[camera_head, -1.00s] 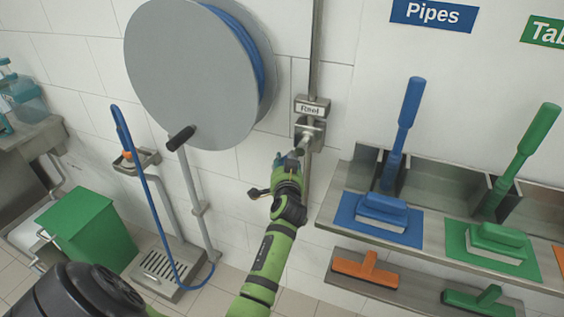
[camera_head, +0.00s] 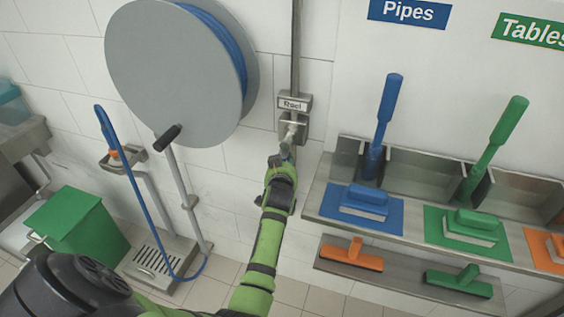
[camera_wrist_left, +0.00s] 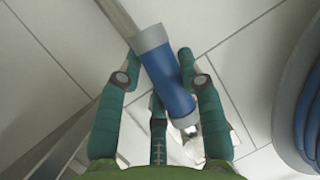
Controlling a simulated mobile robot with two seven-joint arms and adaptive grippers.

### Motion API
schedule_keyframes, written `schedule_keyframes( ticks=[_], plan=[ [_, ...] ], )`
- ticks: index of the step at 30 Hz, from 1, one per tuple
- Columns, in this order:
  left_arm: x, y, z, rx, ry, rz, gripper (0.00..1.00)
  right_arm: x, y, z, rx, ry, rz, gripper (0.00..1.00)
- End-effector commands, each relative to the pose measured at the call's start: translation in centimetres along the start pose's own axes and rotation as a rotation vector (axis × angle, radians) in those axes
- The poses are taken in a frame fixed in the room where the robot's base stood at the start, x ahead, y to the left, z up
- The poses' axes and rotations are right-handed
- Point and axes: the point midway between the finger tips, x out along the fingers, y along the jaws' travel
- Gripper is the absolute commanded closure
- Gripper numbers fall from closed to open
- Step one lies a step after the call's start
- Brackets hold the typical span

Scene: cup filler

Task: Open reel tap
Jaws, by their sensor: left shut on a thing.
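In the left wrist view, the tap shows as a blue body (camera_wrist_left: 172,80) with grey ends on a metal pipe. The green fingers of my left gripper (camera_wrist_left: 158,68) lie on either side of it. The tap's exact angle is hard to tell. My right gripper is out of view.
A large grey hose reel (camera_head: 175,75) with blue hose hangs left of the tap. A steel shelf (camera_head: 313,205) with blue and green brushes juts out at the right. A green bin (camera_head: 75,228) and a floor grate (camera_head: 160,260) stand at the lower left.

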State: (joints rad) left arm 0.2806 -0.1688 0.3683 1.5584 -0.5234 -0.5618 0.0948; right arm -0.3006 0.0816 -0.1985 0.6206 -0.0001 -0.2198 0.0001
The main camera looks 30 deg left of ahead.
Motion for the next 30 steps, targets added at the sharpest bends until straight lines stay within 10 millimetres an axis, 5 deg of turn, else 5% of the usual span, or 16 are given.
schedule_keyframes(
  ticks=[9, 10, 12, 30],
  plan=[
    [0.00, 0.07, 0.11, -0.001, -0.003, 0.001, 1.00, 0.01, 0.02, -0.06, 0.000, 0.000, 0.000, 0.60],
    [0.00, 0.07, 0.11, -0.001, -0.003, 0.001, 0.59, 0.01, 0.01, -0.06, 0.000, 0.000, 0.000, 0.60],
    [0.00, 0.07, 0.11, 0.000, -0.003, 0.001, 0.37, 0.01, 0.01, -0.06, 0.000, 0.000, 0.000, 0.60],
    [0.14, -0.26, 0.21, 0.035, 0.008, -0.014, 0.37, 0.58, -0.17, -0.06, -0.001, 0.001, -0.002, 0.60]
  ],
)
